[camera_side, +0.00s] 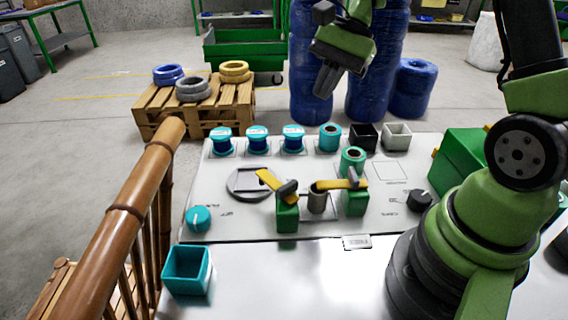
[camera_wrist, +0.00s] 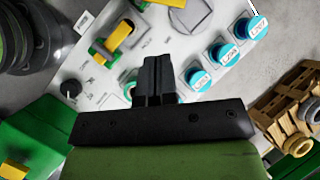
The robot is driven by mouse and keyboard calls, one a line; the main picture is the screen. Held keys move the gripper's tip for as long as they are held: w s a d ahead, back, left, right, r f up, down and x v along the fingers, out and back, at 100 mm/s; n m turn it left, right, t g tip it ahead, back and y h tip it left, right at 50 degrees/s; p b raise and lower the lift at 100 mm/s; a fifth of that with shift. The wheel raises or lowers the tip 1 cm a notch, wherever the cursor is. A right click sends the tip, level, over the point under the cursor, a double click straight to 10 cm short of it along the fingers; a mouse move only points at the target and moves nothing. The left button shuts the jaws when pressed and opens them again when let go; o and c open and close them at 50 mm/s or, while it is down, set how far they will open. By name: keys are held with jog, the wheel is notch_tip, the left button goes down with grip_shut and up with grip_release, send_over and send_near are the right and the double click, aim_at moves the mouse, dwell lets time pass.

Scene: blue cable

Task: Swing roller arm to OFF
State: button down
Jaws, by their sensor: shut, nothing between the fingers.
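Two yellow arms sit on green posts at the middle of the grey panel. The left yellow arm (camera_side: 268,181) slants up to the left from its green post (camera_side: 287,216), with a dark part at the joint. The right yellow arm (camera_side: 330,184) lies about level, reaching left from its green post (camera_side: 355,202) over a grey cylinder (camera_side: 317,201). In the wrist view, yellow arms show at the top left (camera_wrist: 118,36). No OFF mark is readable. My gripper (camera_side: 323,92) is shut and empty, high above the panel's far side; its fingers (camera_wrist: 154,66) are together in the wrist view.
A teal knob (camera_side: 199,218) is at left, a black knob (camera_side: 420,200) at right. A bamboo rail (camera_side: 130,210) borders the left.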

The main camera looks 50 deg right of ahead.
jog(key=w+d+f+m+y, duration=0.1)
jog(key=d+f+m, duration=0.3)
jog(key=f, duration=0.4)
jog(key=shift+w+y, duration=0.25)
jog(key=shift+y, duration=0.55)
jog(key=x, duration=0.9)
jog(key=shift+a+f, duration=0.15)
jog(key=shift+a, duration=0.15)
jog(key=a, duration=0.3)
jog(key=shift+w+a+f, duration=0.15)
jog(key=shift+w+f, duration=0.05)
jog(key=shift+w, duration=0.1)
jog(key=shift+w+a, duration=0.1)
jog(key=shift+a, duration=0.35)
